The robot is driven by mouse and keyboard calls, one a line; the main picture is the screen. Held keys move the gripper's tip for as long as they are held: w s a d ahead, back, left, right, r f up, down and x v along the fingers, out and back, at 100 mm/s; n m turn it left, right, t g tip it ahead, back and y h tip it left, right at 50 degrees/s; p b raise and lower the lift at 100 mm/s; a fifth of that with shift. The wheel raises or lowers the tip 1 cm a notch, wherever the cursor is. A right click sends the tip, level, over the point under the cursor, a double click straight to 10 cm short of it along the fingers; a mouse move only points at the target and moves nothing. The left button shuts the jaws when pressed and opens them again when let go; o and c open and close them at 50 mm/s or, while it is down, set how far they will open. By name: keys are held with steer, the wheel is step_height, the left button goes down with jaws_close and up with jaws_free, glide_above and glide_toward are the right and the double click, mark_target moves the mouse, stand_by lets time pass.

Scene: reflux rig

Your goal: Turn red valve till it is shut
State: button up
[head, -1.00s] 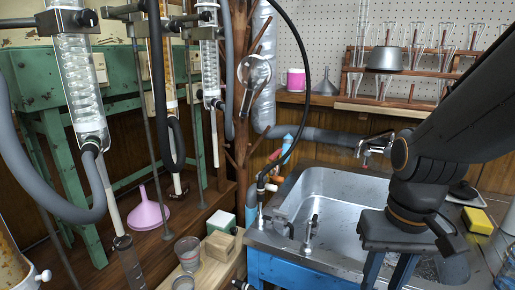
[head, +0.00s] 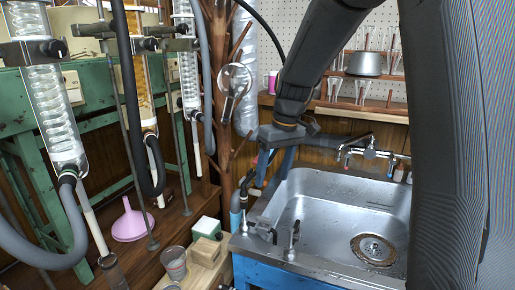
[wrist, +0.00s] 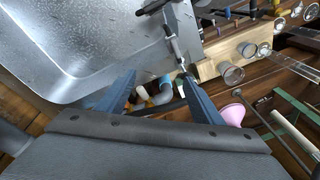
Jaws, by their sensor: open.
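No red valve handle shows clearly in either view, so I cannot tell how far it is turned. A small reddish patch shows at the left of the chrome wall tap (head: 369,145), too small to tell what it is. My gripper (head: 275,165) is at the back left of the sink, pointing down, with two blue fingers apart and nothing between them. In the wrist view my gripper (wrist: 158,76) is open above the sink's edge, with white, orange and blue pipes (wrist: 146,97) below and between the fingers. My arm hides part of the back wall.
Glass condensers (head: 52,115) with hoses stand at left.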

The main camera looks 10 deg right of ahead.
steer(key=w+d+r+n+t+y+p, duration=0.1)
steer(key=w+d+n+p, duration=0.15)
steer(key=w, duration=0.95)
steer(key=w+d+n+t+y+p, duration=0.1)
steer(key=w+n+p, duration=0.25)
steer(key=w, duration=0.85)
steer(key=shift+n, duration=0.3)
steer(key=x, duration=0.7)
steer(key=shift+s+d+f+p, duration=0.2)
steer(key=shift+s+p, duration=0.1)
steer(key=shift+p, duration=0.1)
steer(key=shift+c, duration=0.4)
steer(key=c, duration=1.1)
steer(key=shift+a, duration=0.1)
steer(key=shift+c, duration=0.2)
